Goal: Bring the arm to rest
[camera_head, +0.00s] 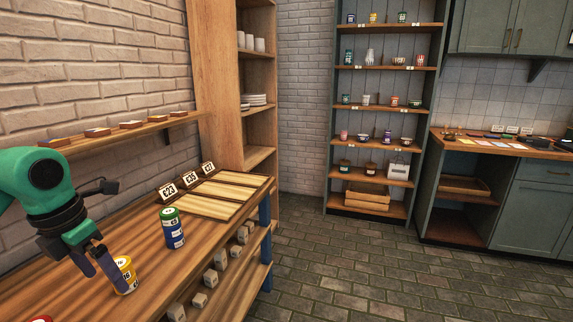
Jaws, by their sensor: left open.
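My left arm, green and black, comes in from the left edge. Its gripper (104,277) is open and points down at the wooden bench. A yellow can (125,275) stands on the bench right by the fingers. One finger overlaps the can in the picture, and I cannot tell whether they touch. My right gripper is not in view.
The wooden bench (205,232) carries a slatted tray (225,194) with several number cards behind it. A red-topped item (41,320) shows at the bottom edge. A wall shelf (120,131) runs above the bench. Stocked shelves (388,68) stand at the back, with open tiled floor before them.

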